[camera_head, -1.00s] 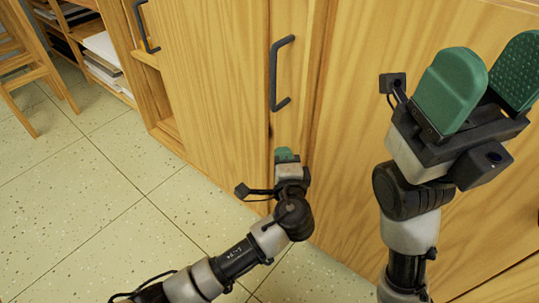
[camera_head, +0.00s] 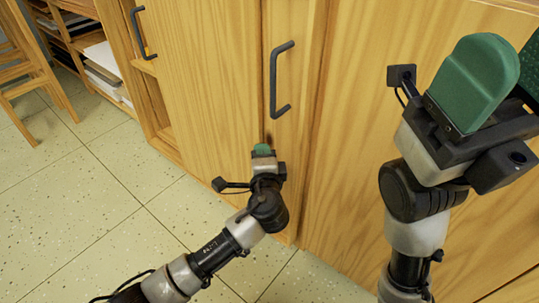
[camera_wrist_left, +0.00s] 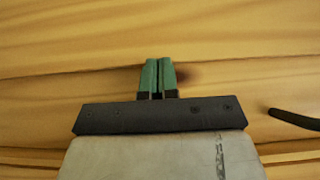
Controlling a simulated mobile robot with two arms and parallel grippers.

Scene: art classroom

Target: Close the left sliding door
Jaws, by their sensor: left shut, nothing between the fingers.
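The light wooden cabinet has a door panel (camera_head: 205,75) on the left, with a dark handle (camera_head: 139,33) at its left edge. An opening (camera_head: 157,105) shows left of this panel, low down. A narrower wooden strip with a second dark handle (camera_head: 279,80) stands right of the panel. My left gripper (camera_head: 262,149) is shut and empty, below and left of the second handle, its tips close to the wood near the panel's right edge; contact is unclear. In the left wrist view its green fingers (camera_wrist_left: 158,76) are together before wood grain. My right gripper (camera_head: 505,75) is open and empty.
A wide wooden panel (camera_head: 355,130) fills the right, behind my right arm. Shelves with papers (camera_head: 103,58) stand at the upper left, beside a wooden chair (camera_head: 28,80). The tiled floor (camera_head: 75,210) is clear at the left.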

